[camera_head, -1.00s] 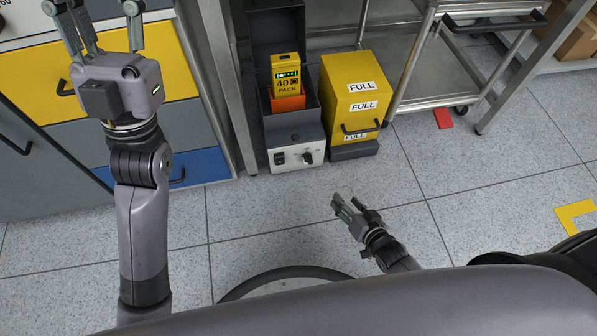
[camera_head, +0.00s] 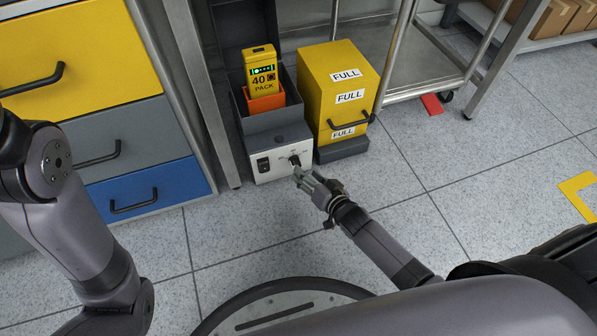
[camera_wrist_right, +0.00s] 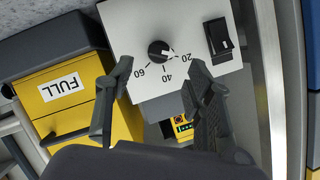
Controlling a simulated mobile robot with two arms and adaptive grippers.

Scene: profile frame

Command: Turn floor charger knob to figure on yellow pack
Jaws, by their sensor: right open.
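The floor charger (camera_head: 279,166) has a white front panel with a black knob (camera_head: 295,160) and a rocker switch. In the right wrist view the knob (camera_wrist_right: 160,51) sits above the figures 60, 40 and 20, and its white mark appears to point toward 20. The yellow pack (camera_head: 262,75) reads "40 PACK" and stands in the charger's orange holder. My right gripper (camera_head: 304,176) is just in front of the panel. In the right wrist view its open fingers (camera_wrist_right: 162,75) are on either side of the knob, apart from it. My left gripper is outside the view.
A yellow box (camera_head: 325,108) with "FULL" labels stands right of the charger. A steel cart (camera_head: 400,75) is behind it. Drawers (camera_head: 146,190) and a metal post (camera_head: 207,90) stand to the left.

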